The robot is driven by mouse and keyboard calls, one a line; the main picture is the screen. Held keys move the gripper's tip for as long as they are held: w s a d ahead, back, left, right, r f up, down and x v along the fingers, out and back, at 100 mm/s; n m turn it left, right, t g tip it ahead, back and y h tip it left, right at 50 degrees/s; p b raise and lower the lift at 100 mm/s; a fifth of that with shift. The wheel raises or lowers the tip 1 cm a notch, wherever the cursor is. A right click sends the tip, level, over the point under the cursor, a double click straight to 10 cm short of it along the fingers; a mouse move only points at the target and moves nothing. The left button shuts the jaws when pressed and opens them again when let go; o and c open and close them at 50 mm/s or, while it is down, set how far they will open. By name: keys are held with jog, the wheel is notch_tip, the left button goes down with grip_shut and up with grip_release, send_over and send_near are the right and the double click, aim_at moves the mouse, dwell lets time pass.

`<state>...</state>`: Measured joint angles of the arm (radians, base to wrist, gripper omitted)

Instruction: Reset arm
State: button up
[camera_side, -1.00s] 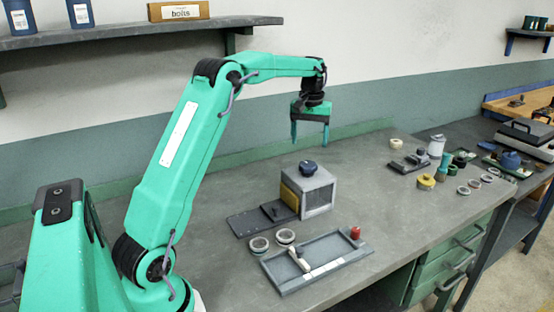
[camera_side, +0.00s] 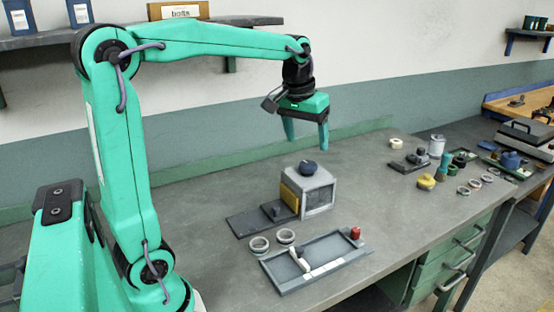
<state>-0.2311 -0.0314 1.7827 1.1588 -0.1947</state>
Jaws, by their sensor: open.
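My gripper (camera_side: 306,141) hangs with its fingers pointing down, open and empty. It is above the bench, over and a little behind the grey grinder box (camera_side: 319,196). The box has a dark round knob (camera_side: 308,168) on top and a yellow side panel (camera_side: 290,196). A flat dark plate (camera_side: 249,222) extends from its left side. Two rings, a left ring (camera_side: 259,245) and a right ring (camera_side: 285,236), lie on the bench in front of the plate.
A shallow grey tray (camera_side: 330,267) with a red piece (camera_side: 355,233) lies at the front. Rings, a yellow piece (camera_side: 426,181) and a white canister (camera_side: 437,145) stand at the right. A shelf (camera_side: 130,38) runs along the wall behind. The bench behind the box is clear.

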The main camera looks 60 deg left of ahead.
jog(key=s+d+f+m+t, duration=0.1)
jog(key=s+d, duration=0.3)
jog(key=s, duration=0.4)
jog(key=s+d+f+m+t, duration=0.2)
jog(key=s+d+f+m, duration=0.1)
jog(key=s, duration=0.6)
jog(key=shift+d+f+m+h, duration=0.35)
jog(key=shift+d+f, duration=0.35)
jog(key=shift+d, duration=0.45)
